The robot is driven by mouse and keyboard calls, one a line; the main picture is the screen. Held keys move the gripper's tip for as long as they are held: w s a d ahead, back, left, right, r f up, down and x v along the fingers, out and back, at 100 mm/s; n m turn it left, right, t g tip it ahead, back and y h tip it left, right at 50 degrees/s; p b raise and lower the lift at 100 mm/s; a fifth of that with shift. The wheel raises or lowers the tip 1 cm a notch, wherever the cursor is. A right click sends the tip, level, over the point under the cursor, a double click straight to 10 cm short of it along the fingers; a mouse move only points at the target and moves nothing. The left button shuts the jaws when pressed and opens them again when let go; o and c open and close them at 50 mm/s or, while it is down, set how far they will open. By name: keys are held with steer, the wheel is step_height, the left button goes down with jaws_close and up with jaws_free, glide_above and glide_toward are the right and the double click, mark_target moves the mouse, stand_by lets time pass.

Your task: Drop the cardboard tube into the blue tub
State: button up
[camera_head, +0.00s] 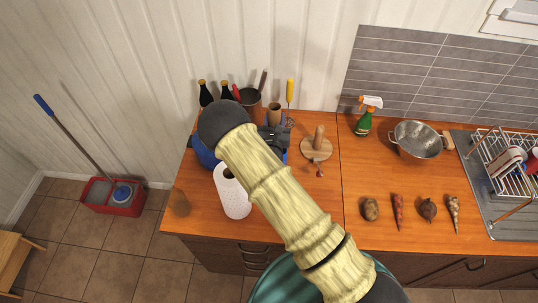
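The cardboard tube (274,112) is a short brown cylinder, upright, at the far end of my gripper (275,127). The dark gripper appears shut on it, though the fingers are small and partly hidden. The blue tub (205,154) stands on the left part of the wooden counter. My pale yellow arm crosses in front of the tub and hides most of it; a bit of blue also shows right of the arm. My gripper and the tube appear over or just behind the tub; their height above it is hard to tell.
A paper roll (232,192) stands in front of the tub. Dark bottles (205,94) and a dark pot (250,98) stand behind. Several vegetables lie on the right counter.

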steer(key=o, duration=1)
steer(key=shift+s+a, duration=0.1)
steer(key=shift+s, duration=0.4)
steer(key=s+b, duration=0.7)
steer(key=s, duration=0.9)
steer(key=shift+s+a, duration=0.15)
steer(key=shift+a, duration=0.05)
